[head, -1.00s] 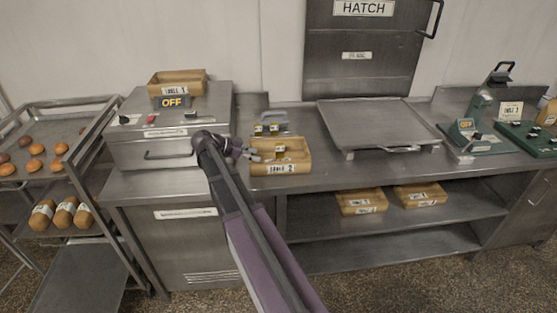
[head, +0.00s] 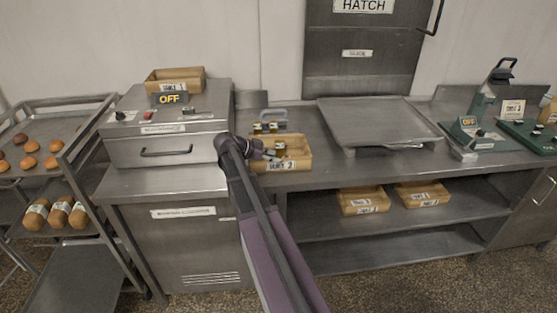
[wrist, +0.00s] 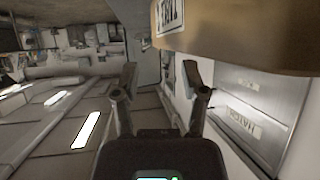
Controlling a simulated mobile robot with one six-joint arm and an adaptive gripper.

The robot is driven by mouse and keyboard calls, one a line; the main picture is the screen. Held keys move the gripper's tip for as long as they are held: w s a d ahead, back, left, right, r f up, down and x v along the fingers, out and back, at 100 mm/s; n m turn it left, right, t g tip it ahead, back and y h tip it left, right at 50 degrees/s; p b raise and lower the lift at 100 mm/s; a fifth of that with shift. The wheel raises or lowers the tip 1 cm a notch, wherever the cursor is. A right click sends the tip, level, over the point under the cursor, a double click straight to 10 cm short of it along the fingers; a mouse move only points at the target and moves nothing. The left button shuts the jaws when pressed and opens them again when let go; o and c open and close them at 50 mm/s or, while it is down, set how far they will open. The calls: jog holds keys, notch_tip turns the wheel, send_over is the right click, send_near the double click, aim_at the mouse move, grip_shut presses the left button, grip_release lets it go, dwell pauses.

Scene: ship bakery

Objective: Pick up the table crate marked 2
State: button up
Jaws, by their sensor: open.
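The table crate marked 2 (head: 298,158) is a light wooden tray on the steel counter, with its label on the front wall. A wooden crate wall (wrist: 240,30) with a partly cut-off label fills the top right there, close to the fingers.
Small jars (head: 258,128) and a grey handle (head: 274,114) stand just behind the crate. A steel oven box (head: 165,150) marked OFF, with another crate (head: 190,74) on top, is left. A raised steel plate (head: 375,122) is right. Two crates (head: 362,201) (head: 422,195) sit on the shelf below.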

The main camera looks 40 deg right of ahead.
aim_at(285, 159)
jog(key=shift+d+f, duration=0.1)
dwell(0.3)
jog(key=b+x, duration=0.2)
jog(key=x, duration=0.2)
jog(key=shift+w, duration=0.15)
jog(key=shift+d+f, duration=0.2)
jog(key=shift+d, duration=0.35)
grip_shut()
